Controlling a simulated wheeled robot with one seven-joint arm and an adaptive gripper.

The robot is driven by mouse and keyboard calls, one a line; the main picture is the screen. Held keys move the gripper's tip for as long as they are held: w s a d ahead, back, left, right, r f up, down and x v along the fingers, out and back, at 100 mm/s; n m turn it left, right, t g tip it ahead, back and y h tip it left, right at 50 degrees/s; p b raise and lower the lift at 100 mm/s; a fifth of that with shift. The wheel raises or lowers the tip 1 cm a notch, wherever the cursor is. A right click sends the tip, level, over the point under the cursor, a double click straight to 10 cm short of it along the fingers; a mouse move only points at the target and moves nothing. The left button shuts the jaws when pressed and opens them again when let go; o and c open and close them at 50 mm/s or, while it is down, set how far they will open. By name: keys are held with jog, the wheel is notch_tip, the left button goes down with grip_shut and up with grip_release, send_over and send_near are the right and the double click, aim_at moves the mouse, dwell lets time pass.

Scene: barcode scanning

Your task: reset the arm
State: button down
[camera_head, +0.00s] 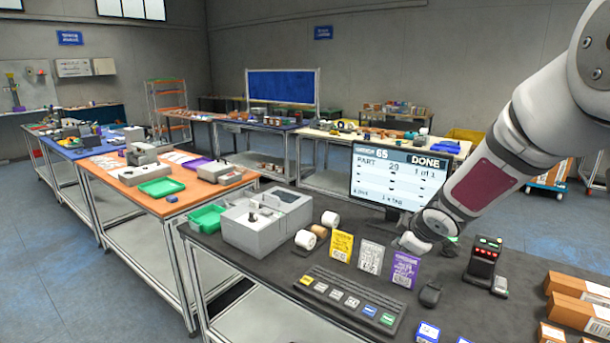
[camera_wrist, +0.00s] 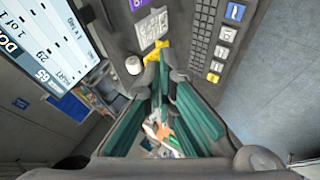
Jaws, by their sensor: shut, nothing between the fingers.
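My gripper (camera_wrist: 164,72) shows in the wrist view with its dark and teal fingers drawn together at the tips, shut and holding nothing. In the head view my arm reaches in from the upper right and ends above the dark workbench (camera_head: 260,270), in front of the monitor (camera_head: 398,178); the gripper itself is not clear there. The monitor reads PART 29, 1 of 1, DONE. It also shows in the wrist view (camera_wrist: 45,45).
Yellow, white and purple cards (camera_head: 405,270) stand behind a strip of keys (camera_head: 350,300). A mouse (camera_head: 430,295), a black device with red lights (camera_head: 484,262) and brown boxes (camera_head: 578,312) are to the right. A grey machine (camera_head: 265,222) is at left.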

jog(key=s+r+m+g+h, duration=0.1)
jog(key=s+r+m+h, duration=0.2)
jog(key=s+r+m, duration=0.8)
jog(key=s+a+r+g+y, duration=0.1)
jog(key=s+a, duration=0.1)
jog(key=s, duration=1)
jog(key=s+a+r+y, duration=0.1)
jog(key=s+a, duration=0.2)
jog(key=s, duration=0.9)
jog(key=shift+s+r+g+y+b, duration=0.15)
jog(key=shift+g+y+b, duration=0.25)
jog(key=shift+b, duration=0.05)
